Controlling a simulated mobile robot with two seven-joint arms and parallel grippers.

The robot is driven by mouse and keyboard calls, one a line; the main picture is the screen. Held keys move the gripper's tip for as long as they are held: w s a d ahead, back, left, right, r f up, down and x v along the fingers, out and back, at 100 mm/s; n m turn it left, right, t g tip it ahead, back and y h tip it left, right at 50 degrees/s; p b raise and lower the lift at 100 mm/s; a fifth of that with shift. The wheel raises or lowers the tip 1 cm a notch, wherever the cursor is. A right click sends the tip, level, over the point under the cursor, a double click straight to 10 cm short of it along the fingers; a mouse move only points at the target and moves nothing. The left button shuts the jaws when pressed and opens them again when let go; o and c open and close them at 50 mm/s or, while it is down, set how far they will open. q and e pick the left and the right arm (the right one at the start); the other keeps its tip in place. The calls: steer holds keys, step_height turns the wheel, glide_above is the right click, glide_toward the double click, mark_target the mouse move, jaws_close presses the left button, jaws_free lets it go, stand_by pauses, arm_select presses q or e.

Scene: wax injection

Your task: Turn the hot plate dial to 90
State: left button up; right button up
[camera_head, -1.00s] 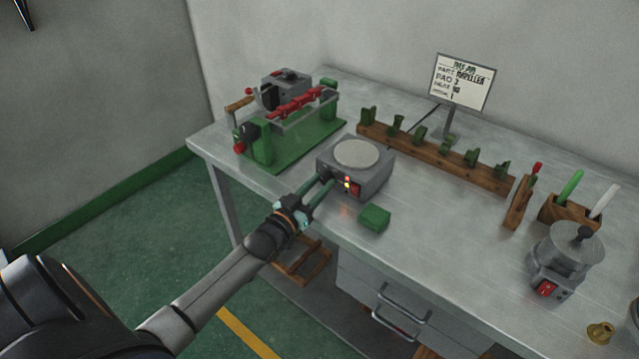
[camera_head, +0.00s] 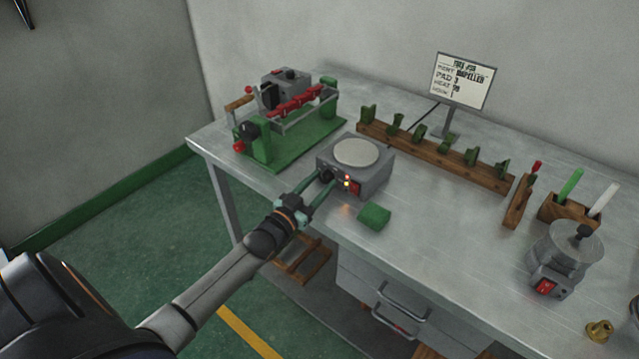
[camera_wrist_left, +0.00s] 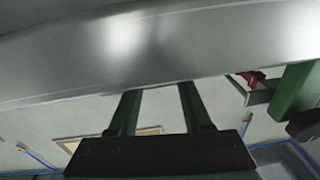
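The hot plate (camera_head: 372,182) is a grey box with a pale round top, standing near the table's front edge. Its dark dial (camera_head: 326,175) is at the left of the front face, beside small lit lamps and a red switch (camera_head: 355,188). My left gripper (camera_head: 327,180) is in front of the dial, its two green fingers apart with the dial showing between the tips. In the left wrist view the fingers (camera_wrist_left: 160,100) are also apart, their tips hidden by a grey metal surface. The dial's setting is too small to read. My right gripper is out of view.
A green block (camera_head: 374,217) lies just right of the gripper on the table (camera_head: 440,245). A green-based machine (camera_head: 300,150) stands to the left behind. A wooden rack (camera_head: 440,160), a sign (camera_head: 462,81) and a round grey pot (camera_head: 568,250) are to the right.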

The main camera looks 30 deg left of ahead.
arm_select(q)
steer(key=shift+o, duration=1.2)
steer(key=s, duration=1.2)
steer(key=shift+s+a+f, duration=0.25)
steer(key=shift+f, duration=0.1)
